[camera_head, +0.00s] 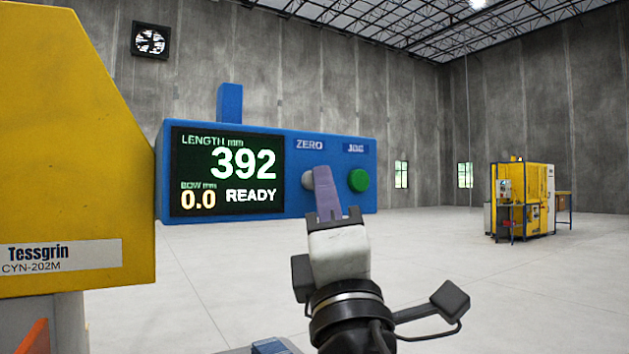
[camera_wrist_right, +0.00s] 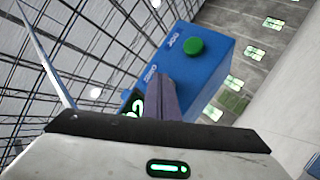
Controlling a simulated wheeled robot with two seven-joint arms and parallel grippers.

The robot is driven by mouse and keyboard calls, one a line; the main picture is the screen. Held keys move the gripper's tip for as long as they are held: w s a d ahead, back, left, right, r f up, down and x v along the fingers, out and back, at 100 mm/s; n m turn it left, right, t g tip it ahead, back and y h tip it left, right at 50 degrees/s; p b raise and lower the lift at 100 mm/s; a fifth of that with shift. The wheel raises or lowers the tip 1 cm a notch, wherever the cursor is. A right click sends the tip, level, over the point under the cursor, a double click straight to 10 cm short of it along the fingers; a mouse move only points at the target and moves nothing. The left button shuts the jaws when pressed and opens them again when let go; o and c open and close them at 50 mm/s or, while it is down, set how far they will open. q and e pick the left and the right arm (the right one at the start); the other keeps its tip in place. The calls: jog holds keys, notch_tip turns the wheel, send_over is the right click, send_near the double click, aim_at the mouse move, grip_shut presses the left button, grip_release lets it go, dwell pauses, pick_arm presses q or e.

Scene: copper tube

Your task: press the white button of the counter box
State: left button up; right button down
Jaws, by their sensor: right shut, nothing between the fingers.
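The blue counter box (camera_head: 300,175) stands beside the yellow machine in the head view, its front facing me. Its screen (camera_head: 227,172) reads LENGTH 392, BOW 0.0 and READY. The white button (camera_head: 308,180) sits under the ZERO label, partly covered by my right fingers. My right gripper (camera_head: 325,184) is shut and empty, its fingertips in front of the box beside or over the button; I cannot tell if they touch it. In the right wrist view the shut fingers (camera_wrist_right: 160,88) point at the box (camera_wrist_right: 187,65) and hide the button. My left gripper is not in view.
A green button (camera_head: 358,180) under the JOG label is just right of my right fingertips. The yellow Tessgrin machine (camera_head: 75,150) fills the left side. Another yellow machine (camera_head: 525,198) stands far off at the right. The floor between is clear.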

jog(key=shift+w+a, duration=0.15)
jog(key=shift+w, duration=0.1)
dwell(0.3)
jog(key=shift+s+d, duration=0.5)
jog(key=shift+s, duration=0.25)
jog(key=s+d, duration=0.1)
jog(key=s, duration=0.1)
jog(key=s+d, duration=0.2)
dwell(0.5)
dwell(0.5)
